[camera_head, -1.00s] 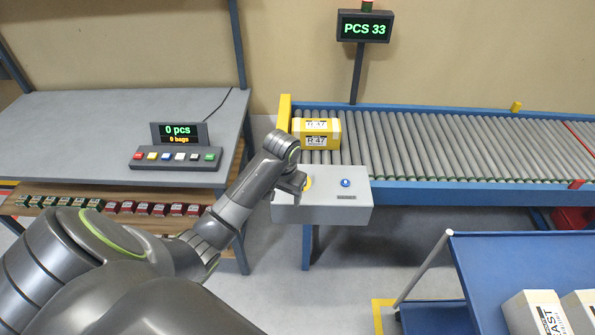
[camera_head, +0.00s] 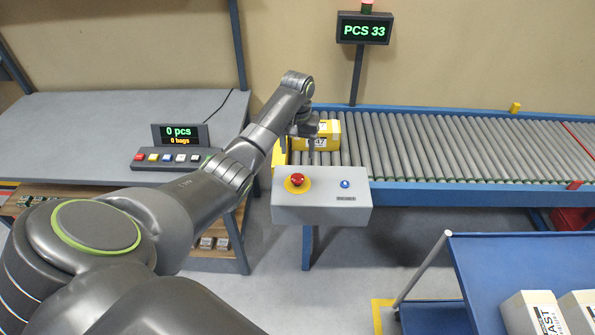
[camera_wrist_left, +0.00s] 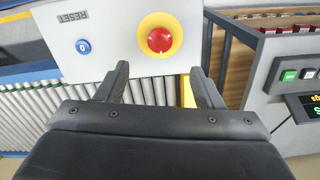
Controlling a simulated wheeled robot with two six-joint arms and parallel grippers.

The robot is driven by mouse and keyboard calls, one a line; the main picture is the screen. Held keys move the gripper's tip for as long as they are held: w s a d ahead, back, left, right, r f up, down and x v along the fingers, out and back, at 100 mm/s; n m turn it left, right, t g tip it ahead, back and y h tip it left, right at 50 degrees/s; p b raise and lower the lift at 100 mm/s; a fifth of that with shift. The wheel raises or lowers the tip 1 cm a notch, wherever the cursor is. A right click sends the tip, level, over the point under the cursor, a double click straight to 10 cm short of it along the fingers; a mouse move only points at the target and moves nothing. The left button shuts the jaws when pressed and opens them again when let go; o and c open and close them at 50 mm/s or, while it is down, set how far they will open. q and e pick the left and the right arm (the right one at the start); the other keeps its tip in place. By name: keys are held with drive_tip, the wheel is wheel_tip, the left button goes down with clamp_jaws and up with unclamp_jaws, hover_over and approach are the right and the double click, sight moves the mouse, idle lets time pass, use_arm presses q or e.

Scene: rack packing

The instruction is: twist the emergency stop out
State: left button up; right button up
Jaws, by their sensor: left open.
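The emergency stop is a red mushroom button (camera_head: 297,180) on a yellow disc, on top of a grey control box (camera_head: 322,208) at the near end of the conveyor. In the left wrist view the red button (camera_wrist_left: 160,40) shows beyond the fingertips, a little above the gap between them. My left gripper (camera_head: 303,130) is raised behind the box, in front of the yellow carton. Its two fingers (camera_wrist_left: 160,80) are apart with nothing between them. The gripper does not touch the button. My right gripper is not in view.
A blue reset button (camera_head: 345,184) sits right of the stop on the same box. A yellow carton (camera_head: 328,131) stands on the roller conveyor (camera_head: 430,145) behind. A counter panel (camera_head: 178,157) is on the left table. A blue cart (camera_head: 500,260) stands front right.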

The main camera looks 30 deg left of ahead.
sight(297, 176)
use_arm(q)
wheel_tip(297, 176, down, 9)
drive_tip(key=shift+f, duration=0.75)
drive_tip(key=c, duration=1)
